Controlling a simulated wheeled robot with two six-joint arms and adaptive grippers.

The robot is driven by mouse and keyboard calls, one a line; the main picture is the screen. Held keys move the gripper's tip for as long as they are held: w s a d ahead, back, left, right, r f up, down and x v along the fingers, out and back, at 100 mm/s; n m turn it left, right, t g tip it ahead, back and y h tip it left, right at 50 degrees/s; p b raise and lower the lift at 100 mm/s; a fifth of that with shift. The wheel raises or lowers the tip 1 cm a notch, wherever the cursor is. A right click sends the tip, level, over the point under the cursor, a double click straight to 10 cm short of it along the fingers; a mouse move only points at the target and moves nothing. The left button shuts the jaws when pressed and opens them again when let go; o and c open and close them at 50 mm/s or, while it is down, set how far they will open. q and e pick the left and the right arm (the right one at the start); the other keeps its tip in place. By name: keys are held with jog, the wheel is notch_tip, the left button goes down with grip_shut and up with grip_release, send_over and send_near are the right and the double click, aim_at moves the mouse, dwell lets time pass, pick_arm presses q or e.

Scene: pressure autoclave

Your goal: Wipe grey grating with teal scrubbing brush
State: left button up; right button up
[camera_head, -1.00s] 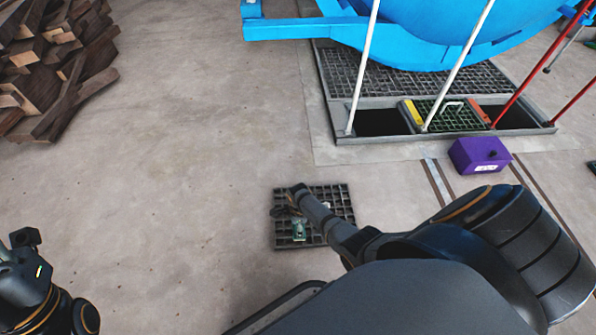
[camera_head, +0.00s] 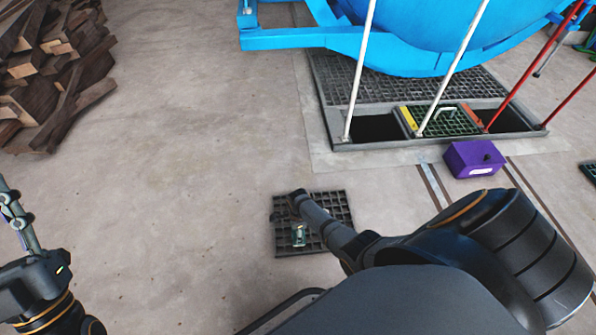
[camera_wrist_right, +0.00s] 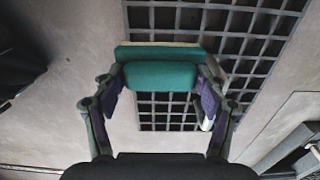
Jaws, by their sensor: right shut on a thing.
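The grey grating (camera_head: 338,206) lies flat on the concrete floor in the lower middle of the head view. My right gripper (camera_wrist_right: 158,82) is shut on the teal scrubbing brush (camera_wrist_right: 160,75), held between its purple-padded fingers. In the right wrist view the brush is over the grating (camera_wrist_right: 215,45), across its left edge. Whether it touches the bars cannot be told. In the head view my right arm partly covers the grating, and a small teal patch shows there. My left gripper (camera_head: 14,212) is cut off at the left edge, away from the grating.
A blue tank stands at the top right over a larger floor grate (camera_head: 355,85), with open pits (camera_head: 375,128) and a green grate (camera_head: 450,122) in front. White and red poles rise there. A purple box (camera_head: 473,159) sits nearby. Scrap wood (camera_head: 60,65) lies at left. The left-middle floor is clear.

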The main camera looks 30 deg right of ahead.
jog(key=shift+r, duration=0.2)
jog(key=shift+r+p, duration=0.15)
jog(key=shift+p, duration=0.15)
jog(key=shift+r, duration=0.15)
jog(key=shift+r+p, duration=0.2)
jog(key=shift+p, duration=0.2)
jog(key=shift+r+p, duration=0.3)
jog(key=shift+p, duration=0.05)
pick_arm(q)
jog(key=w+f+g+y, duration=0.1)
jog(key=w+f+g, duration=0.2)
jog(key=f, duration=0.7)
jog(key=w+a+f+n+g, duration=0.1)
jog(key=w+f+g, duration=0.2)
jog(key=f+g, duration=0.4)
jog(key=shift+f+n+y, duration=0.3)
jog(key=shift+f+y, duration=0.1)
jog(key=shift+f, duration=1.65)
pick_arm(e)
jog(key=shift+r, duration=0.15)
